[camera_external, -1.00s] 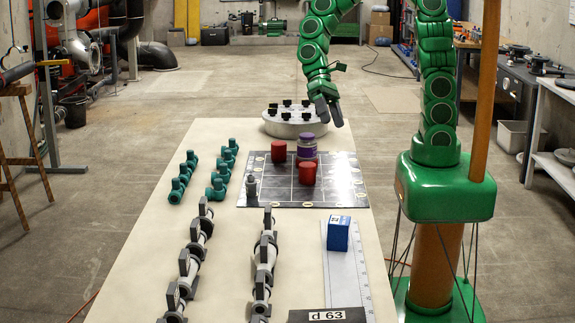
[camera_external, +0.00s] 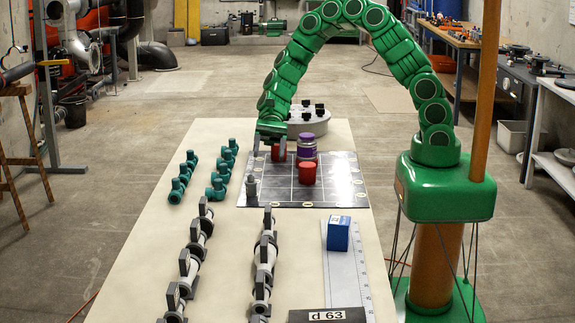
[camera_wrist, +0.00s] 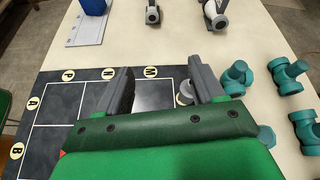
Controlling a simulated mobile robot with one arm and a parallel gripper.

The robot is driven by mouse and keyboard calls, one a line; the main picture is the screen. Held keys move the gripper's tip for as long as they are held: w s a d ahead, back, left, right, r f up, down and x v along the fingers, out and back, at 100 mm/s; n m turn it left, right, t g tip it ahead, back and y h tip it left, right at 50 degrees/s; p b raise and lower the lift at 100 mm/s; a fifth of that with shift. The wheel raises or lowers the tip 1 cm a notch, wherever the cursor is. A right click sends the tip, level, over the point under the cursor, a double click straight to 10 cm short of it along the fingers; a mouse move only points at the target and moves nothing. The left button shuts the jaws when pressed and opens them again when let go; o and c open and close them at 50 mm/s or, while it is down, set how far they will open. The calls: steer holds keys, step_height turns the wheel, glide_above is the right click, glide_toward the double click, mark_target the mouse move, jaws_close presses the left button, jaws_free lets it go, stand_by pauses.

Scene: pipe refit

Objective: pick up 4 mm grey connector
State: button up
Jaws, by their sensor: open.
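A small upright grey fitting (camera_external: 251,186) stands on the left edge of the dark marked board (camera_external: 328,194). No size can be read on it. In the wrist view a grey piece with a pale rim (camera_wrist: 184,96) shows just inside the right finger, partly hidden by it; it appears to be this fitting. My gripper (camera_external: 269,148) is over the board's far left corner, beyond the fitting and above it. It is open and empty. In the wrist view its two grey fingers (camera_wrist: 162,82) are well apart, with board between them.
Two red cups (camera_external: 307,174) and a purple jar (camera_external: 307,147) stand on the board. Teal fittings (camera_external: 217,190) lie left of it. Two rows of grey pipe parts (camera_external: 265,255) and a blue box (camera_external: 338,234) are nearer. A grey round carousel (camera_external: 310,122) stands behind.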

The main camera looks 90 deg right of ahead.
mark_target(251, 182)
steer(key=w+d+f+m, duration=0.1)
steer(key=w+d+f+m+t, duration=0.1)
steer(key=f, duration=0.1)
steer(key=w+d+f+m, duration=0.1)
steer(key=f, duration=0.1)
steer(key=shift+w+d+t, duration=0.1)
steer(key=shift+w+t, duration=0.2)
steer(key=shift+w+d+f+m, duration=0.1)
steer(key=shift+w+f+m, duration=0.1)
steer(key=shift+f+m, duration=0.15)
steer(key=shift+x, duration=3.8)
steer(key=shift+w, duration=0.1)
steer(key=c, duration=1.1)
